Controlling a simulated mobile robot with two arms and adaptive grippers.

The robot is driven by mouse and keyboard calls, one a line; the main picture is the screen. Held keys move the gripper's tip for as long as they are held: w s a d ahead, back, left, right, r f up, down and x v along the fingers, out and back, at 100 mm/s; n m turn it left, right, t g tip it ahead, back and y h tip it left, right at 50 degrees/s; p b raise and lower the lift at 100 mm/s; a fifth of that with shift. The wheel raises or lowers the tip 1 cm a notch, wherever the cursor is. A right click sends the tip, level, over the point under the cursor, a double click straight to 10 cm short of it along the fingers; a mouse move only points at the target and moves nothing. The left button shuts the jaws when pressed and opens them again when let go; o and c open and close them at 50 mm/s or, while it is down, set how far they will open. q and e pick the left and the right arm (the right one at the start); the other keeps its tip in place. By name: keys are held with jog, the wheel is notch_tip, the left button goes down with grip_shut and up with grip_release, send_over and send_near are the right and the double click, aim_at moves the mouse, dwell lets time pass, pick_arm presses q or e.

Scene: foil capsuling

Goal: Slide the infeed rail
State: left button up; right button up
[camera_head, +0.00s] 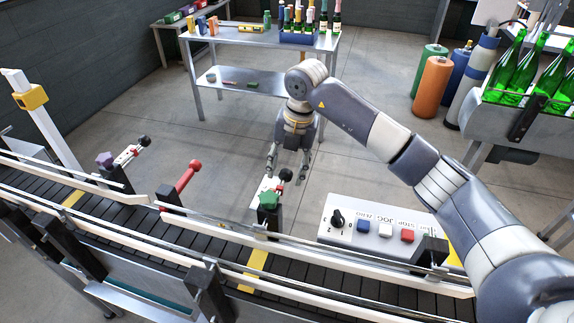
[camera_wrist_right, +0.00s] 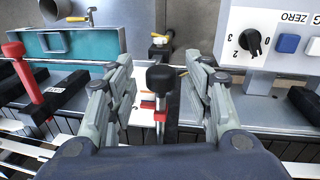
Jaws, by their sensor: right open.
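The conveyor (camera_head: 150,225) runs across the front with pale guide rails (camera_head: 235,237) along its sides. A black ball knob (camera_head: 286,174) stands on a small slide clamp beside a green knob (camera_head: 268,199) at the rail's far side. My right gripper (camera_head: 287,176) is open and points down at this black knob. In the right wrist view the black knob (camera_wrist_right: 161,77) lies between the spread fingers (camera_wrist_right: 160,70), with a gap on both sides; contact does not show. A similar clamp with a purple knob (camera_head: 104,160) stands farther left. My left gripper is not in view.
A red lever (camera_head: 188,175) stands left of the gripper. A control box (camera_head: 375,228) with a dial and buttons is close on the right. Green bottles (camera_head: 520,68) stand in a trough at the far right. Open floor lies behind the conveyor.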

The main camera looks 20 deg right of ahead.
jog(key=shift+f, duration=0.3)
jog(key=c, duration=0.3)
grip_shut()
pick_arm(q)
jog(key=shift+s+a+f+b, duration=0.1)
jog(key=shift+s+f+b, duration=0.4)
pick_arm(e)
jog(key=shift+w+d, duration=0.7)
jog(key=shift+w, duration=0.35)
jog(key=shift+o, duration=1.5)
grip_release()
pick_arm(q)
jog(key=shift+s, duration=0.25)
